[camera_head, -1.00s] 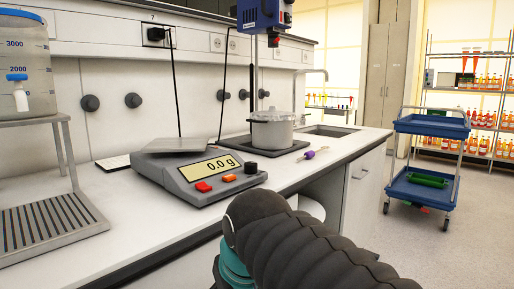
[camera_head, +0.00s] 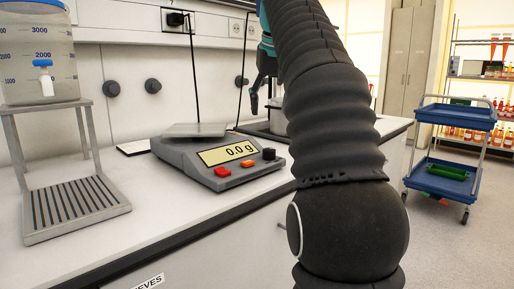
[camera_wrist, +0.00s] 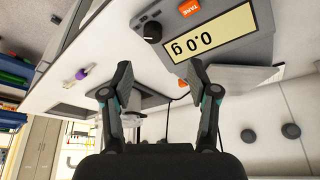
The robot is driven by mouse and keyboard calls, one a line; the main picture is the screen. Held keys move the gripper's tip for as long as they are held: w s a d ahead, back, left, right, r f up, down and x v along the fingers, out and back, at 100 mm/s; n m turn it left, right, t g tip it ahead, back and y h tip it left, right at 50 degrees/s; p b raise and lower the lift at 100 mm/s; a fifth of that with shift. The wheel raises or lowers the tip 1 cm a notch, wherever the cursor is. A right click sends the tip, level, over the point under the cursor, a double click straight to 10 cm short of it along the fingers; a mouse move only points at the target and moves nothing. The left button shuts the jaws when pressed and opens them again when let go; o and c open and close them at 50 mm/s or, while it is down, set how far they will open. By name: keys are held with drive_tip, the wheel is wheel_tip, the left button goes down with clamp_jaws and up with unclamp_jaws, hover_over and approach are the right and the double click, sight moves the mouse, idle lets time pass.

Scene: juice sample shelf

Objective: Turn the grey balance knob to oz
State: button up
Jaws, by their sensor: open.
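The balance (camera_head: 182,157) stands on the white bench, and its display (camera_head: 227,152) reads 0.0 g. Its dark grey knob (camera_head: 269,154) sits at the right end of the front panel, right of the red and orange buttons. In the wrist view the balance (camera_wrist: 262,45) is upside down, with the knob (camera_wrist: 152,30) beside the display near the top. My gripper (camera_wrist: 160,92) is open and empty, its two fingers apart. In the head view my gripper (camera_head: 263,92) is raised above and behind the knob, apart from it and partly hidden by my arm. The knob's markings are too small to read.
A water tank (camera_head: 38,55) on a metal stand (camera_head: 75,210) is at the left. A purple-capped item (camera_wrist: 82,73) lies on the bench. A blue cart (camera_head: 455,115) stands on the floor at the right. The bench front before the balance is clear.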

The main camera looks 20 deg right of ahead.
sight(269, 149)
drive_tip(key=b+x, duration=0.1)
drive_tip(key=x, duration=0.3)
drive_tip(key=d+b+x, duration=0.1)
drive_tip(key=b+x, duration=0.1)
drive_tip(key=x, duration=0.2)
drive_tip(key=b+x, duration=0.1)
drive_tip(key=x, duration=0.4)
drive_tip(key=shift+w+d+r+b, duration=0.1)
drive_tip(key=shift+w+d+b, duration=0.2)
drive_tip(key=shift+b, duration=0.1)
clamp_jaws()
